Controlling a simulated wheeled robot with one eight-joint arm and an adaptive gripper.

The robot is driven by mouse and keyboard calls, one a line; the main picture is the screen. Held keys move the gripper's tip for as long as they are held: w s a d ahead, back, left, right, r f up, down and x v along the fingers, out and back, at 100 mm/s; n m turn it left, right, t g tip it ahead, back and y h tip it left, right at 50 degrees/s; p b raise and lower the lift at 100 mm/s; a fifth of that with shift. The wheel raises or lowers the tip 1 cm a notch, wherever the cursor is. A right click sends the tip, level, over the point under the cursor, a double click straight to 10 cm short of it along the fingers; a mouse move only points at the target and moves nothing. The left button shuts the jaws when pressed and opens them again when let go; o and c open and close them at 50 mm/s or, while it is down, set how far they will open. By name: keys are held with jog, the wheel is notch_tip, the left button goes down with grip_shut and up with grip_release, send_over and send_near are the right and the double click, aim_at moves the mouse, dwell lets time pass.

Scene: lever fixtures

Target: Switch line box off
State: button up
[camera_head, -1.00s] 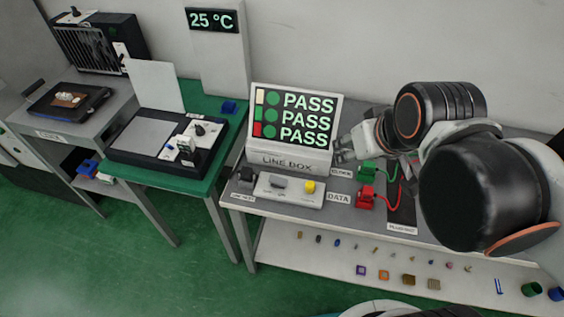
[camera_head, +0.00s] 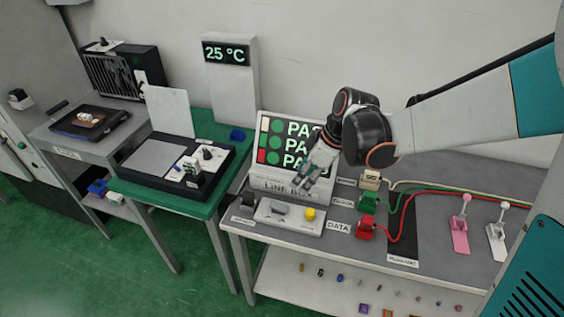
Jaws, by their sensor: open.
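The line box (camera_head: 285,189) is a white unit labelled LINE BOX on the grey table. Its dark screen (camera_head: 268,153) shows green lamps and PASS lines, partly covered by my arm. In front of it lies a white control panel (camera_head: 290,219) with a grey switch (camera_head: 278,209) and a yellow button (camera_head: 310,214). A small black switch-like block (camera_head: 249,201) stands left of the panel, by a label too small to read. My gripper (camera_head: 307,182) is open and empty, pointing down in front of the line box, above and behind the yellow button. It seems to touch nothing.
Red (camera_head: 366,227), green (camera_head: 368,202) and beige (camera_head: 370,180) plugs with cables sit right of the panel. A pink lever (camera_head: 461,225) and a white lever (camera_head: 497,232) stand farther right. A green table (camera_head: 150,193) with a black device is left. Small parts lie on the lower shelf.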

aim_at(281, 206)
jog(key=shift+n, duration=0.4)
jog(key=b+x, duration=0.5)
jog(key=x, duration=1)
jog(key=shift+a+f, duration=0.15)
jog(key=shift+a, duration=0.05)
grip_shut()
